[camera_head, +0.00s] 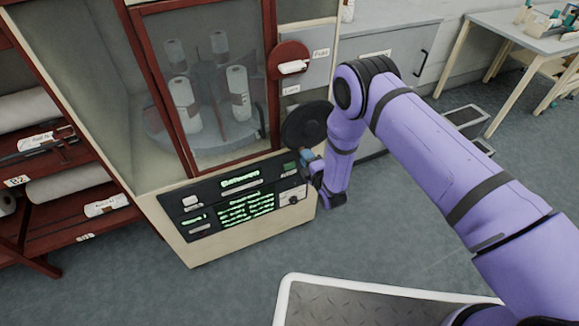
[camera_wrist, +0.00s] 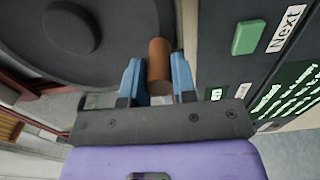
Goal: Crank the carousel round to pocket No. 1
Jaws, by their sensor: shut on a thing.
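The carousel (camera_head: 208,130) stands behind the red-framed window of the cabinet, with several upright white rolls (camera_head: 239,93) on its round plate. The black crank wheel (camera_head: 305,124) sits on the cabinet's right side. In the wrist view, the crank wheel (camera_wrist: 100,45) fills the upper left, and its brown handle (camera_wrist: 160,62) sticks out toward me. My gripper (camera_wrist: 158,80) has its blue fingers on either side of the handle, shut on it. In the head view, my gripper (camera_head: 308,160) is partly hidden at the wheel's lower edge. The pocket numbers are not readable.
A black control panel (camera_head: 236,205) with green lit text is on the cabinet front. A green button (camera_wrist: 248,37) beside a "Next" label is close to my gripper's right. A red rack (camera_head: 60,190) with rolls stands left.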

